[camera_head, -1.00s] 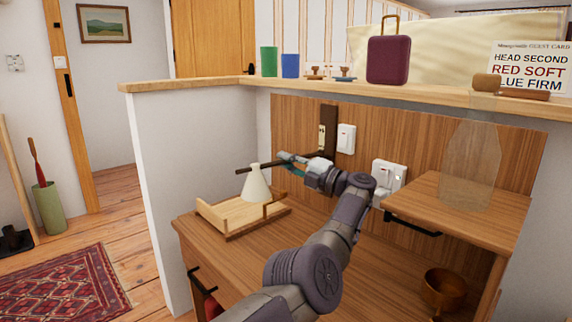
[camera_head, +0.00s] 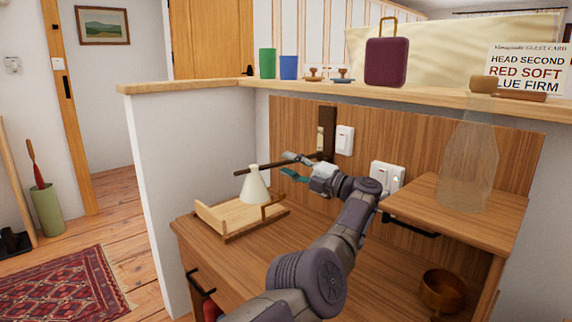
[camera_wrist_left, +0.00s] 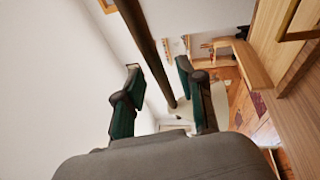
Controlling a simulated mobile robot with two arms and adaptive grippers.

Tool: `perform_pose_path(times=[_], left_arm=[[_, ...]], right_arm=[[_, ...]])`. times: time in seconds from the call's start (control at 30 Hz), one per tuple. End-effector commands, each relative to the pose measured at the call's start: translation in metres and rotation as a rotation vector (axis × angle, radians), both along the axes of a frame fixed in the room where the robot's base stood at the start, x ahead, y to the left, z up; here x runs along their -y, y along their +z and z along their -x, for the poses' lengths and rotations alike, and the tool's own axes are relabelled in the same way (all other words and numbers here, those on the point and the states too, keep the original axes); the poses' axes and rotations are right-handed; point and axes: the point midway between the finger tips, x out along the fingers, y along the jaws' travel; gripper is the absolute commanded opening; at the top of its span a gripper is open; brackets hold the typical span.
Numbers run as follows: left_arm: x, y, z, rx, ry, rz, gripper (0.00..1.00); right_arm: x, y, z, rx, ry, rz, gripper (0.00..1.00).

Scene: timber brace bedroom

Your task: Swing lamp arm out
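The wall lamp has a dark wooden arm (camera_head: 262,166) running left from a dark wall bracket (camera_head: 327,130). Its cream conical shade (camera_head: 255,186) hangs near the arm's outer end, over or just behind a wooden tray; the exact gap is hidden. My left gripper (camera_head: 287,166) is open beside the lamp arm, between shade and bracket. In the left wrist view the fingers (camera_wrist_left: 163,98) are spread apart, and the dark lamp arm (camera_wrist_left: 148,48) crosses between them in the picture. I cannot tell whether a finger touches it. My right gripper is not in view.
The wooden tray (camera_head: 228,235) sits on the desk (camera_head: 215,268). A shelf (camera_head: 425,200) with a glass carafe (camera_head: 467,165) stands at right, a wooden cup (camera_head: 442,290) below it. Cups and a purple suitcase (camera_head: 386,62) stand on the ledge above.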

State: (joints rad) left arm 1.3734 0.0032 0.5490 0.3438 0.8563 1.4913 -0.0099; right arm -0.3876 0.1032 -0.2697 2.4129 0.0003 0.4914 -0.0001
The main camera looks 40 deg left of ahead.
Motion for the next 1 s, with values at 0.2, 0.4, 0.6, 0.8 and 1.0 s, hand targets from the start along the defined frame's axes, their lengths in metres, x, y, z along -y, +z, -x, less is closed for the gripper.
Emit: perform_pose_path(times=[0.2,0.4,0.6,0.8,1.0], left_arm=[[0.038,-0.007,-0.005,-0.002,-0.002,0.003,0.39],[0.052,-0.01,-0.006,-0.002,-0.003,0.002,0.39],[0.057,-0.01,-0.006,0.0,-0.002,0.0,0.39],[0.057,-0.011,-0.006,0.0,-0.002,0.0,0.39],[0.057,-0.011,-0.006,0.0,-0.002,-0.001,0.11]], right_arm=[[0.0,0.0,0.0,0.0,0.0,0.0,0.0],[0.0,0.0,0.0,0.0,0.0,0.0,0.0],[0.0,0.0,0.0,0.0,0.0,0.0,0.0],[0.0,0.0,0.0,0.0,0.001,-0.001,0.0],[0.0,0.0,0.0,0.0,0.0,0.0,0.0]])
